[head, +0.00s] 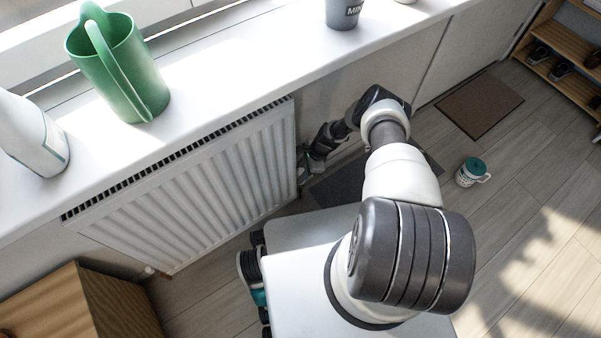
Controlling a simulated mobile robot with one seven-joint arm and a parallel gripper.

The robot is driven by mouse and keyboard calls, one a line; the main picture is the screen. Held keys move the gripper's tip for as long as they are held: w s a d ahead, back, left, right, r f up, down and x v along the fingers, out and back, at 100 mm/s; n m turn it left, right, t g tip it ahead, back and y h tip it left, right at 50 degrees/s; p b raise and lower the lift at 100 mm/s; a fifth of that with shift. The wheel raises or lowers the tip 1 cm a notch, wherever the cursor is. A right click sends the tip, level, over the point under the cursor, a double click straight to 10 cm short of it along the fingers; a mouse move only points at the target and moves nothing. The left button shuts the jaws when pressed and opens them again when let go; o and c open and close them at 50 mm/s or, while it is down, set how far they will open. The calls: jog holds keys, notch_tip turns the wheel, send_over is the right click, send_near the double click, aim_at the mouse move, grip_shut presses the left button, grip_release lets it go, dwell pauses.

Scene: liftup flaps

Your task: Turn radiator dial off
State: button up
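The white ribbed radiator (205,180) hangs on the wall below the window sill. My arm reaches past its right end, and my gripper (306,164) is low beside that right edge. The gripper is small and dark here, so I cannot tell whether its fingers are open or shut, or whether they touch anything. I cannot make out the radiator dial; the area at the gripper is cluttered and partly covered by the gripper. A small pipe fitting (149,271) shows at the radiator's lower left corner.
The white sill (230,75) carries a green watering can (118,70), a white bottle (32,137) and a grey cup (343,12). A wooden cabinet (85,305) stands at lower left. A mug (472,171) is on the floor at right, near a brown mat (480,105) and a shoe rack (560,50).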

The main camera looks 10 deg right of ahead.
jog(key=shift+n+g, duration=0.6)
jog(key=shift+n, duration=1)
jog(key=o, duration=1)
jog(key=shift+o, duration=0.2)
jog(key=p+v, duration=0.5)
jog(key=v, duration=0.7)
jog(key=shift+p, duration=0.3)
jog(key=shift+a, duration=0.1)
